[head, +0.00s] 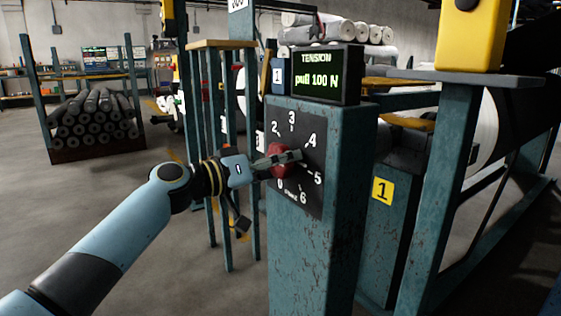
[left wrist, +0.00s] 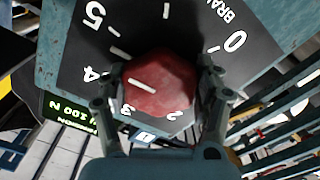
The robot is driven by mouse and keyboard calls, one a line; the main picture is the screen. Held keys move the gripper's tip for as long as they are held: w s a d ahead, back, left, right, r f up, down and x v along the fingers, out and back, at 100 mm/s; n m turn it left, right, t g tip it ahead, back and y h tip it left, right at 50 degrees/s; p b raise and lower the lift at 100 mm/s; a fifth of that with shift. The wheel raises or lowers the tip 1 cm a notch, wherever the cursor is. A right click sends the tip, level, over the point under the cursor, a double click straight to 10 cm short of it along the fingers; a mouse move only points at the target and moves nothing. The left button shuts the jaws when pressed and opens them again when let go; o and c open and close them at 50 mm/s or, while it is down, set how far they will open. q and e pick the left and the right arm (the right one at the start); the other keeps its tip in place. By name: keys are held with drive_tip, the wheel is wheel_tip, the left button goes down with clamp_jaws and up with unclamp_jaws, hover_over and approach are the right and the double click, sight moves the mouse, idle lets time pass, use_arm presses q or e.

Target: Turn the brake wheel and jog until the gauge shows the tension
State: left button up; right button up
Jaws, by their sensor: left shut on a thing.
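The brake wheel is a red faceted knob (head: 280,171) on a black dial plate (head: 310,200) with white numbers from 0 to 6, on the front of a worn teal post. My left gripper (head: 283,159) is shut on the knob. In the left wrist view the fingers (left wrist: 160,72) sit on either side of the knob (left wrist: 165,95). A white mark on the knob lies on the side of the 4. The gauge (head: 322,77) on top of the post reads "TENSION pull 100 N" in green. My right gripper is not in view.
A teal frame with a yellow "1" sign (head: 382,190) and a white roll (head: 480,118) stands right of the post. A yellow box (head: 472,35) sits on a grey shelf at upper right. A rack of grey rolls (head: 95,120) stands at back left. Floor at left is clear.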

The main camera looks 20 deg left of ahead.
use_arm(q)
drive_tip(key=n+p, duration=0.1)
drive_tip(key=n, duration=0.3)
drive_tip(key=shift+r, duration=0.1)
drive_tip(key=shift+n+p, duration=0.65)
drive_tip(key=shift+n, duration=0.95)
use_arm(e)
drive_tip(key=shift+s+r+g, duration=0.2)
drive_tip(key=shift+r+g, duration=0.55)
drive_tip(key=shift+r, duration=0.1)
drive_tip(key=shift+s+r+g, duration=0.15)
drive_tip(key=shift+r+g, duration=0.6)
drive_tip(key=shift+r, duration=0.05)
use_arm(q)
drive_tip(key=o, duration=1.2)
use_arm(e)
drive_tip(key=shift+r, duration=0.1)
use_arm(q)
drive_tip(key=shift+s, duration=0.1)
drive_tip(key=v, duration=1.2)
drive_tip(key=shift+a, duration=0.1)
